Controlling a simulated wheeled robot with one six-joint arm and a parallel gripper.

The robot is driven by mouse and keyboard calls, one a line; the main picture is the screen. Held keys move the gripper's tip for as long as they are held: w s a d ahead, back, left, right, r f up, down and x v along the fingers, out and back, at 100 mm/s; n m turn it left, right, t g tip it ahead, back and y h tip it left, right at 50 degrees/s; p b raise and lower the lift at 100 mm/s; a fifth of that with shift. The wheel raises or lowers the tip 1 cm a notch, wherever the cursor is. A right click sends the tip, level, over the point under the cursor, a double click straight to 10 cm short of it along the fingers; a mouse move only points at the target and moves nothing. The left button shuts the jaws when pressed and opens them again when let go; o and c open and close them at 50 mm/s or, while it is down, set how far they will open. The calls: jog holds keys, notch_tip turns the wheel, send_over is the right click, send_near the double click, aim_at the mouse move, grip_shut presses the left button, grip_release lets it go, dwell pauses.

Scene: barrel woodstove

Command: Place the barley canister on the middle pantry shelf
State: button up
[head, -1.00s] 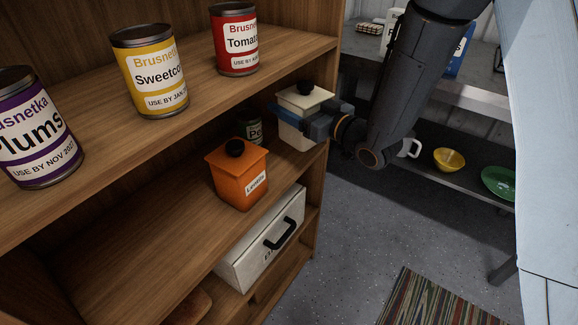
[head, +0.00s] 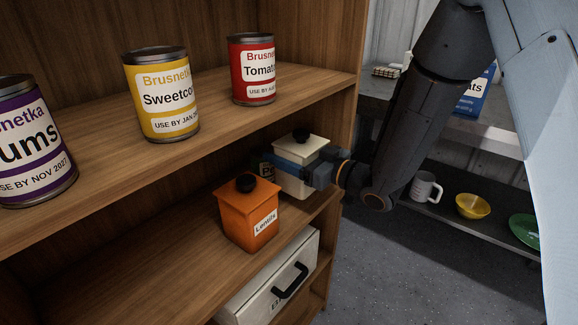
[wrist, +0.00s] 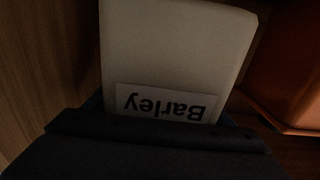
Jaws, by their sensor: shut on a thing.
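The cream barley canister (head: 303,148) with a dark knob is at the right end of the middle pantry shelf (head: 190,262), behind and right of the orange lentils canister (head: 250,215). My gripper (head: 296,166) is shut on it from the right side. In the wrist view the barley canister (wrist: 175,50) fills the middle, its "Barley" label upside down. It looks upright. Its base is partly hidden, so I cannot tell whether it touches the shelf.
The upper shelf (head: 200,115) holds plums (head: 32,140), sweetcorn (head: 162,95) and tomato (head: 252,70) cans. A white drawer-like box (head: 275,280) is below. The cabinet's right side panel (head: 345,130) is close to my gripper.

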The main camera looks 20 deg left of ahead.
jog(key=shift+f, duration=1.9)
jog(key=shift+f, duration=0.1)
jog(key=o, duration=1.6)
jog(key=shift+f, duration=0.1)
jog(key=shift+c, duration=0.2)
jog(key=shift+d, duration=0.2)
jog(key=v, duration=1.1)
jog(key=shift+s+d+b, duration=0.2)
jog(key=shift+d+b, duration=0.05)
jog(key=shift+b, duration=0.1)
